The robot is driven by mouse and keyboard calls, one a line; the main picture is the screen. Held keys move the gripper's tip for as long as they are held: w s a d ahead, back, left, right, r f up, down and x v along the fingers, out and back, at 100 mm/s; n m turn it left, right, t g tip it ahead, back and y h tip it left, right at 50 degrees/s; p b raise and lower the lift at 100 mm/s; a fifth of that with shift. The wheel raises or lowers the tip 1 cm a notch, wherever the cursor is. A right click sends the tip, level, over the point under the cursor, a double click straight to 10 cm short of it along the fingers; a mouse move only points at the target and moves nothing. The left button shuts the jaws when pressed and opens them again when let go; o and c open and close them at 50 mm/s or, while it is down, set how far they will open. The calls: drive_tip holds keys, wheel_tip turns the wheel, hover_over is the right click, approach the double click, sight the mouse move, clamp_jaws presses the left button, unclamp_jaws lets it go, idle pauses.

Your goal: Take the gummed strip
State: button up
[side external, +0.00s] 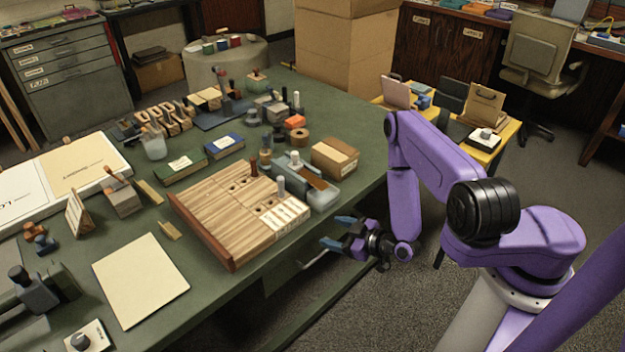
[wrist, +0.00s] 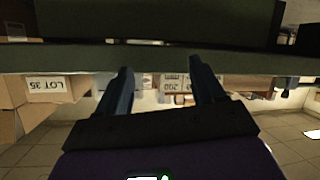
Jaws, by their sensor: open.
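No piece is plainly recognisable as the gummed strip. A small brown roll (side external: 299,135), like a roll of tape, lies near the table's right side, but I cannot tell whether it is the strip. My gripper (side external: 338,232) is open and empty, with blue fingers pointing left. It is just off the right edge of the green table, in front of the wooden tray and well away from the roll. In the wrist view my gripper (wrist: 158,68) has its fingers apart, facing a dark green table edge (wrist: 60,58).
A slatted wooden tray (side external: 228,262) and a cardboard box (side external: 334,157) stand near the edge of the green table (side external: 232,292). Blocks, books and tools crowd its back. A yellow table (side external: 503,148) stands behind my arm. The wrist view shows cartons (wrist: 55,88) beyond the edge.

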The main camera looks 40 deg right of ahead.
sight(313, 179)
drive_tip(key=w+d+r+m+t+h, duration=0.2)
drive_tip(key=d+r+m+t, duration=0.2)
drive_tip(key=d+r, duration=0.15)
drive_tip(key=shift+w+a+r, duration=0.1)
drive_tip(key=shift+w+r, duration=0.05)
drive_tip(key=shift+w, duration=0.95)
drive_tip(key=shift+w+a+r, duration=0.1)
drive_tip(key=shift+w+r, duration=0.1)
drive_tip(key=shift+w, duration=0.95)
drive_tip(key=shift+w+r, duration=0.15)
drive_tip(key=shift+w, duration=0.95)
drive_tip(key=c, duration=1.1)
